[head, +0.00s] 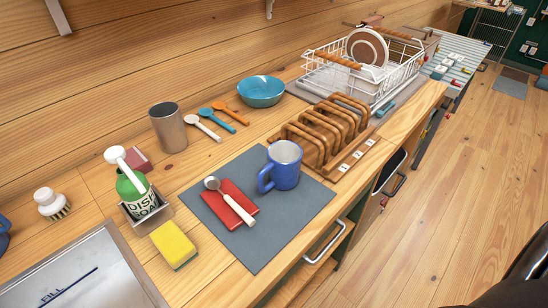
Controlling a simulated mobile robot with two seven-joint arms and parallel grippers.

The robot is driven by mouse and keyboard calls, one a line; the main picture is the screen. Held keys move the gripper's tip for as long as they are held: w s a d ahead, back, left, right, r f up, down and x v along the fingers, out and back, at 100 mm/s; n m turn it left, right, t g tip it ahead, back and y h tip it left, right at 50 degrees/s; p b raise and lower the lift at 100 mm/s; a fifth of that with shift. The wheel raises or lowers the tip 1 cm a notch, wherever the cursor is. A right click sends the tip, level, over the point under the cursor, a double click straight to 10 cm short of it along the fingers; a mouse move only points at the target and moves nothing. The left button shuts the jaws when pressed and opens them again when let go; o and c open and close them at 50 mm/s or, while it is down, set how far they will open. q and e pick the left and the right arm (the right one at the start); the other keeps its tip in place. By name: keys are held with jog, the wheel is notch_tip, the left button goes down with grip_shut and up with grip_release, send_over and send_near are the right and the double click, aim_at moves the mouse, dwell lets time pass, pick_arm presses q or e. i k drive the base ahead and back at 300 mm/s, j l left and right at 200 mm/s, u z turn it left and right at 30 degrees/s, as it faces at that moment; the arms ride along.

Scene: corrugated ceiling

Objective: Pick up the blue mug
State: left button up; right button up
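The blue mug (287,177) stands upright on a grey mat (290,222) on the wooden counter, in the middle of the head view. Its handle points to the left and toward the front. Its inside looks pale, and I see nothing in it. Neither of my grippers shows in this view.
Just behind the mug, a wooden rack (318,132) stands close. The mat's front part is clear.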

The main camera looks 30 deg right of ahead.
aim_at(284, 158)
jog(key=l+z, duration=0.65)
jog(key=l, duration=0.25)
jog(key=l+z, duration=0.35)
jog(key=l, duration=0.1)
